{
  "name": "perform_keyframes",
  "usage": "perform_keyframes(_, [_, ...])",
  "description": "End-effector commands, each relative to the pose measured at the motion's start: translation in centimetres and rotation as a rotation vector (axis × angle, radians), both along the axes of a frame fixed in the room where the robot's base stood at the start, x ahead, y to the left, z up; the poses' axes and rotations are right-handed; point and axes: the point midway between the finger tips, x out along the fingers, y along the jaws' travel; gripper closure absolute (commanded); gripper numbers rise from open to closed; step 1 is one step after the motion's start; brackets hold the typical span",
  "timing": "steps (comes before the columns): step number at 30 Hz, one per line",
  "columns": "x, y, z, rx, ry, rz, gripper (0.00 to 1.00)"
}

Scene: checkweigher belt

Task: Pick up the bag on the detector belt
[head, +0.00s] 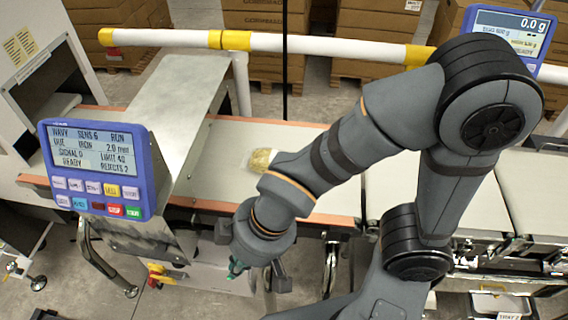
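A small bag (262,160) with yellowish-brown contents and pale, clear ends lies on the pale detector belt (228,140). It is just left of my forearm, and its right end lies close to the arm in the picture. My gripper (252,269) hangs over the front side of the belt, nearer the camera than the bag and apart from it. Dark gripper parts and a teal piece show below the wrist. The fingertips are partly hidden by the wrist, so their opening is unclear.
A blue detector panel (97,170) and a metal detector housing (170,110) stand left of the bag. A white-and-yellow guard rail (270,42) runs behind the belt, with cardboard boxes (265,15) beyond. A blue weigher display (508,32) stands at the upper right.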

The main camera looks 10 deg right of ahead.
Motion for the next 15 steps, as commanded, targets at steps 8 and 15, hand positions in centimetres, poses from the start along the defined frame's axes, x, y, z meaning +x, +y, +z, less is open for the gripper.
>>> perform_keyframes(8, [0.0,0.0,0.0,0.0,0.0,0.0,0.92])
perform_keyframes(15, [0.0,0.0,0.0,0.0,0.0,0.0,0.78])
